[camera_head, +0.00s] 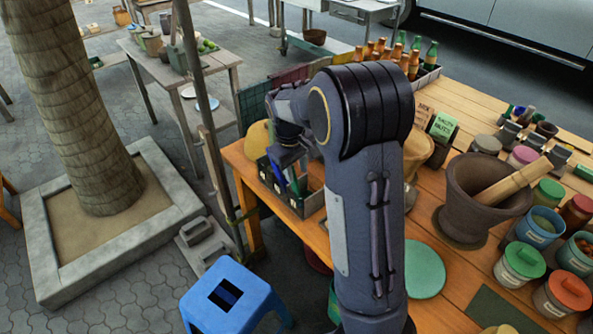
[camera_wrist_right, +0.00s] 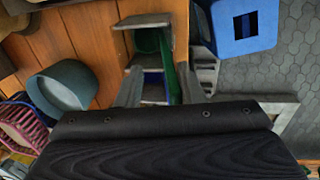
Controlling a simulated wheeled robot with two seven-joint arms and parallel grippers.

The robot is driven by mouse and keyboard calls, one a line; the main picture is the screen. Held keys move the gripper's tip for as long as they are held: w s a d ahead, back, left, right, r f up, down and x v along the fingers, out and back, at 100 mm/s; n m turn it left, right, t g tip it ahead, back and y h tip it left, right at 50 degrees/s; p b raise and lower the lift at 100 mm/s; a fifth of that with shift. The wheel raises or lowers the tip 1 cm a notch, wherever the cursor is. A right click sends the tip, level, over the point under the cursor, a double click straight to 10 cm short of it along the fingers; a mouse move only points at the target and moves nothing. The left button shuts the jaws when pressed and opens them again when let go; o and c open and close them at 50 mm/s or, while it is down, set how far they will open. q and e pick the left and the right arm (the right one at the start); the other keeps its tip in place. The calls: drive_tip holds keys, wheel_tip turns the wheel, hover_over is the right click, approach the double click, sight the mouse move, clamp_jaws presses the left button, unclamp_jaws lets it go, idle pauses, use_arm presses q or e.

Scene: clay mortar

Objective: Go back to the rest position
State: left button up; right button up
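My right arm rises through the middle of the head view and bends left at the top. My right gripper (camera_head: 290,160) points down over a dark divided box (camera_head: 311,203) at the table's left edge, partly hidden by my arm. In the right wrist view, the two grey fingers of the gripper (camera_wrist_right: 160,88) stand apart, with the box (camera_wrist_right: 148,20) showing below and between them. I see nothing held. Whether the fingers touch the box is unclear. My left gripper is not in view.
A brown clay mortar (camera_head: 470,208) with a wooden pestle (camera_head: 513,181) stands on the wooden table (camera_head: 450,312), right of my arm. A blue stool (camera_head: 228,298) stands on the paving at the left.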

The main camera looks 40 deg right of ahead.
drive_tip(key=r, duration=0.4)
drive_tip(key=a+r, duration=0.1)
drive_tip(key=r, duration=0.1)
drive_tip(key=shift+r, duration=0.35)
drive_tip(key=s+a+m+t+y, duration=0.1)
drive_tip(key=s+a+t, duration=0.1)
drive_tip(key=s+a, duration=0.3)
drive_tip(key=s+a+m+t+y, duration=0.1)
drive_tip(key=s+a, duration=0.4)
drive_tip(key=s, duration=0.6)
drive_tip(key=s+a+t+y, duration=0.2)
drive_tip(key=s+a+y, duration=0.1)
drive_tip(key=s, duration=0.4)
drive_tip(key=shift+s+a+m+t, duration=0.3)
drive_tip(key=shift+s+a+m, duration=0.1)
drive_tip(key=shift+a, duration=0.5)
